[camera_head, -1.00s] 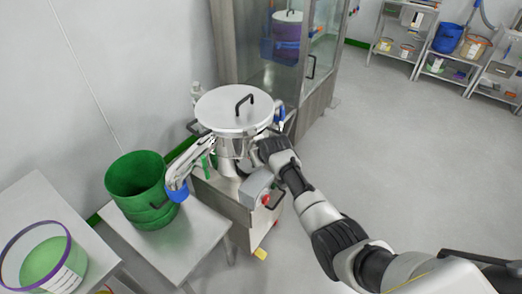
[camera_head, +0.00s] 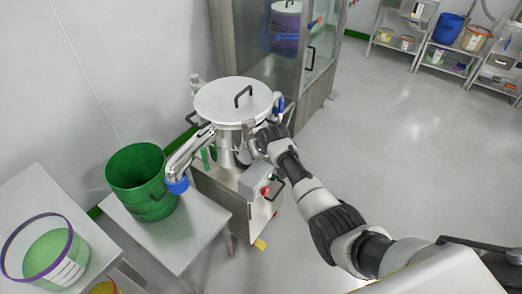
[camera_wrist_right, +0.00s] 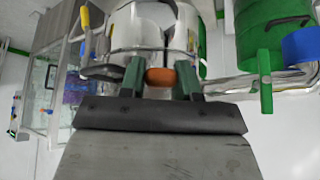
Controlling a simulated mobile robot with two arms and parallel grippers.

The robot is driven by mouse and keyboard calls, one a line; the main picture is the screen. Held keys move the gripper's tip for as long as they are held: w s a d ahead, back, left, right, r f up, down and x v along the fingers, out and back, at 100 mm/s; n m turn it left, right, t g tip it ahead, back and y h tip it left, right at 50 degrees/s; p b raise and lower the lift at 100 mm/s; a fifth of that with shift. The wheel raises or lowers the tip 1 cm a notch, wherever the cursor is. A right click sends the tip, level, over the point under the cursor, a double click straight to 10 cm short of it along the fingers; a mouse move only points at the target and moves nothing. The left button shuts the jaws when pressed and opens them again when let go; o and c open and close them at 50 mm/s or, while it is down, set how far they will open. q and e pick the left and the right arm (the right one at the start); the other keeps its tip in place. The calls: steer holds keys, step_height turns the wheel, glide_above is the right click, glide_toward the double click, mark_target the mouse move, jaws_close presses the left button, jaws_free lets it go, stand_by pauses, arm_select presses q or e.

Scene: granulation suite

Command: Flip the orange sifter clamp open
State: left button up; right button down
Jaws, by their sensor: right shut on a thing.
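The sifter (camera_head: 224,110) is a steel drum with a flat lid and black handle, on a wheeled steel cart. A spout with a blue end (camera_head: 180,180) points left. My right arm reaches its right front side, where the fingers are hard to make out in the head view. In the right wrist view, the orange clamp (camera_wrist_right: 160,77) lies between the green fingers of my right gripper (camera_wrist_right: 161,80), which is shut on it. The clamp sits against the steel body, and much of it is hidden. My left gripper is not in view.
A green bucket (camera_head: 142,180) stands on a steel table (camera_head: 185,232) left of the cart. A purple-rimmed tub (camera_head: 45,250) is at the lower left. A glass-fronted cabinet (camera_head: 285,50) stands behind. Open floor lies to the right, with shelves at the far right.

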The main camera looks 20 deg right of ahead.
steer(key=shift+w+r, duration=0.3)
steer(key=shift+r, duration=0.2)
steer(key=shift+w+r, duration=0.3)
steer(key=shift+r, duration=0.2)
steer(key=c, duration=1.1)
jaws_free()
steer(key=shift+c, duration=0.2)
steer(key=shift+o, duration=1.3)
steer(key=shift+w+f, duration=0.1)
steer(key=shift+w, duration=0.05)
steer(key=shift+o, duration=0.4)
steer(key=shift+w+a+f, duration=0.1)
steer(key=shift+w+f, duration=0.05)
steer(key=shift+f, duration=0.15)
steer(key=shift+s+r, duration=0.45)
steer(key=shift+s, duration=0.15)
steer(key=v, duration=0.9)
steer(key=shift+r, duration=0.25)
